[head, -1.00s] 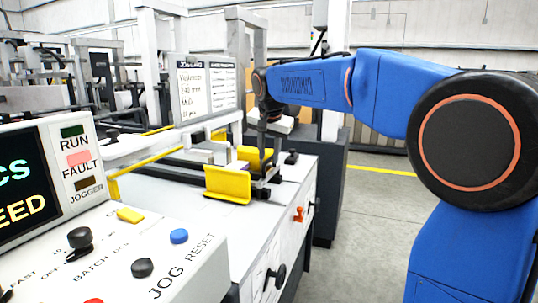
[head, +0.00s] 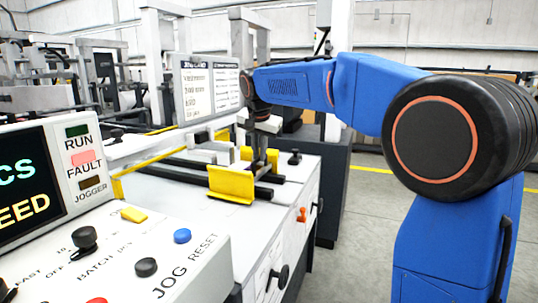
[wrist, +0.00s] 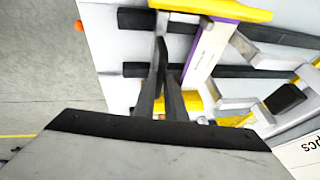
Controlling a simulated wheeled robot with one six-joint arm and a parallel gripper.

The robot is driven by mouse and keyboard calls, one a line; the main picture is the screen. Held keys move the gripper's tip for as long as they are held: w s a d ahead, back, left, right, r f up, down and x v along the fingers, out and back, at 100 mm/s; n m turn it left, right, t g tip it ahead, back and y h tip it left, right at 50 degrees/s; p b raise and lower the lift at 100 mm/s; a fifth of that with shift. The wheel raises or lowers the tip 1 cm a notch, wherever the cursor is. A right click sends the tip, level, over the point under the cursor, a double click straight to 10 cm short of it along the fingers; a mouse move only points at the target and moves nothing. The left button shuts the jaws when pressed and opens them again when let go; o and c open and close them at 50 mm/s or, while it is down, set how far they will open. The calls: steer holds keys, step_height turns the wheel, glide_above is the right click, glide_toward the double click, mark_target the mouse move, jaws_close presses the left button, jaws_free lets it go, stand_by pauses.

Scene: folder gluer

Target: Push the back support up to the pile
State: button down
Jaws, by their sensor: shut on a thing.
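My gripper (head: 260,168) points down over the white machine table, at the right side of the yellow guides. In the wrist view its dark fingers (wrist: 163,72) are closed together on the back support, which they mostly hide. Right beside the fingers in the wrist view is a narrow pale pile with a purple edge (wrist: 207,52). Whether the support touches the pile cannot be told. A yellow guide (head: 231,184) stands at the near end of the pile and also shows at the top of the wrist view (wrist: 225,9). Another yellow guide (head: 271,155) is behind my gripper.
Dark rails (wrist: 120,69) cross the table under the fingers. Grey brackets (wrist: 265,55) stand on the pile's other side. A control panel (head: 130,255) fills the near left.

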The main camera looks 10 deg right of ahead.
steer(key=shift+w+a, duration=0.15)
steer(key=shift+a, duration=0.1)
steer(key=c, duration=1.8)
jaws_free()
steer(key=shift+r, duration=0.1)
steer(key=v, duration=1.7)
steer(key=shift+r, duration=0.15)
steer(key=shift+d, duration=0.1)
steer(key=s+d+f+n, duration=0.2)
steer(key=s+d+f, duration=0.3)
steer(key=s+f, duration=0.3)
steer(key=s+d+f+n, duration=0.2)
steer(key=s+d+f, duration=0.2)
steer(key=s+f, duration=0.5)
steer(key=s+d+f+n, duration=0.1)
steer(key=s+f, duration=0.5)
steer(key=s+d+f+n, duration=0.1)
steer(key=s+f, duration=0.6)
steer(key=s+d+f+n+y, duration=0.1)
steer(key=s+f, duration=0.5)
steer(key=s, duration=0.1)
steer(key=shift+s+d+f+n, duration=0.1)
steer(key=shift+d+f+n, duration=0.2)
steer(key=shift+d+f, duration=0.1)
